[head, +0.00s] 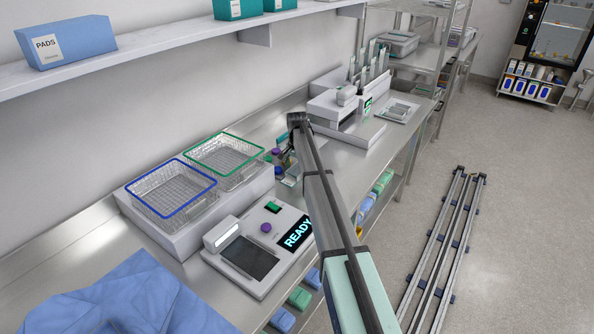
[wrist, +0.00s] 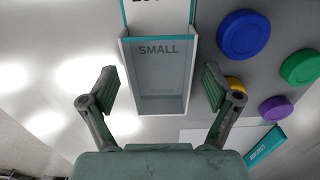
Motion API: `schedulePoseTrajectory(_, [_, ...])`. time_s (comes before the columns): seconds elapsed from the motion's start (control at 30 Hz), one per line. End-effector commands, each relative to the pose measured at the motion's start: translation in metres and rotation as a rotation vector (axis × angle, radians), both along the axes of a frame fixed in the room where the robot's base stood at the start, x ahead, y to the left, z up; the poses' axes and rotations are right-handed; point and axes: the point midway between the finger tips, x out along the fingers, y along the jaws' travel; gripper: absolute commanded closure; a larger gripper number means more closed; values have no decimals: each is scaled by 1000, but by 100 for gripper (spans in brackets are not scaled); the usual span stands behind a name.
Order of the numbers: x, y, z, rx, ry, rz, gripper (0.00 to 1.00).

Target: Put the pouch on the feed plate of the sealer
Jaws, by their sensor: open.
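In the wrist view, my gripper (wrist: 160,84) is open and empty, its two fingers apart on either side of an upright holder (wrist: 186,105) marked SMALL. A grey translucent sheet (wrist: 155,75), which looks like the pouch, shows inside the holder; I cannot tell whether one or several are there. I see no finger contact with it. In the head view, my arm largely hides the gripper and holder. A white machine (head: 286,220) with a READY display and a dark flat plate (head: 249,259) stands on the counter; it may be the sealer with its feed plate.
Blue (wrist: 243,35), green (wrist: 300,67) and purple (wrist: 275,108) caps stand right of the holder. Blue-rimmed (head: 172,191) and green-rimmed (head: 224,154) wire baskets are left of my arm. Another machine (head: 340,115) stands farther back. A blue cloth (head: 130,300) covers the near counter.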

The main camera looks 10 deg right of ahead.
Motion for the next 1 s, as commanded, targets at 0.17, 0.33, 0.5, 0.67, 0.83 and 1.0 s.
schedulePoseTrajectory(0.17, [1, 0, 20, 0, -3, 0, 12])
schedulePoseTrajectory(0.33, [1, 0, 52, 0, -3, 0, 12])
schedulePoseTrajectory(0.5, [1, 0, 85, 0, -3, 0, 12])
schedulePoseTrajectory(0.67, [1, 0, 107, 0, -1, 0, 12])
schedulePoseTrajectory(0.83, [0, 0, 118, 0, 0, 0, 6])
schedulePoseTrajectory(1.0, [0, 0, 120, 0, 0, 0, 6])
